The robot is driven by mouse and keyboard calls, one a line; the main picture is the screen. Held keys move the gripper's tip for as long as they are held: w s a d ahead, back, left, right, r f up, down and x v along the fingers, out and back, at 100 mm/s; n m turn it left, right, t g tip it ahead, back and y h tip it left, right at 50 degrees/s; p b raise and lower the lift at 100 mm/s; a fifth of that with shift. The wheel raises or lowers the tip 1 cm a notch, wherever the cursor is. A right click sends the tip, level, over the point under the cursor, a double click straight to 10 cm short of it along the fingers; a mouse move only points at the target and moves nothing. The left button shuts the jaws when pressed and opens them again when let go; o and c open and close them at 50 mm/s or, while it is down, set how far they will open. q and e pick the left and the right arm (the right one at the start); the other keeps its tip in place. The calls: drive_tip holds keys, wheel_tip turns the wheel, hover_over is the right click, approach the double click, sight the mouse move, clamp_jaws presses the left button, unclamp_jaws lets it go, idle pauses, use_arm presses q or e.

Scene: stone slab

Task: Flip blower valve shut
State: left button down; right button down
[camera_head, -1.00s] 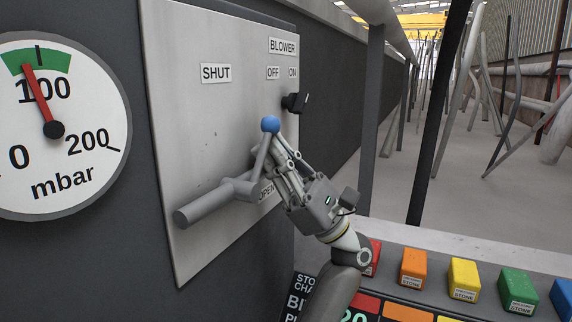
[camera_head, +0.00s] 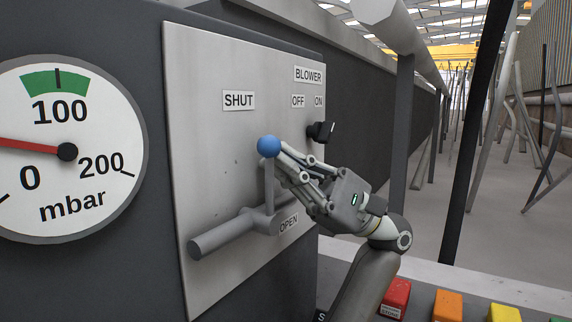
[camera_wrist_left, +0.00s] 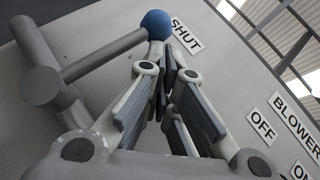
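The blower valve lever is a grey handle (camera_head: 268,182) with a blue ball (camera_head: 268,146) on its end, on a pale metal panel (camera_head: 205,150). It stands about upright from a thick grey shaft (camera_head: 222,236), between the SHUT label (camera_head: 239,100) at upper left and the OPEN label (camera_head: 288,223) at lower right. My left gripper (camera_head: 281,153) has its fingers together, with the tips against or very close to the right side of the ball. In the left wrist view the closed fingertips (camera_wrist_left: 170,52) sit just below the ball (camera_wrist_left: 157,24), not around it. My right gripper is out of view.
A black blower knob (camera_head: 321,131) sits under OFF and ON labels, right above my gripper. A round mbar gauge (camera_head: 66,180) at left has its red needle pointing left, just above 0. Coloured buttons (camera_head: 448,306) line the lower right. The panel left of the lever is clear.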

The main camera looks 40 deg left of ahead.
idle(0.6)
use_arm(q)
drive_tip(key=v, duration=1.2)
drive_tip(key=shift+f, duration=0.1)
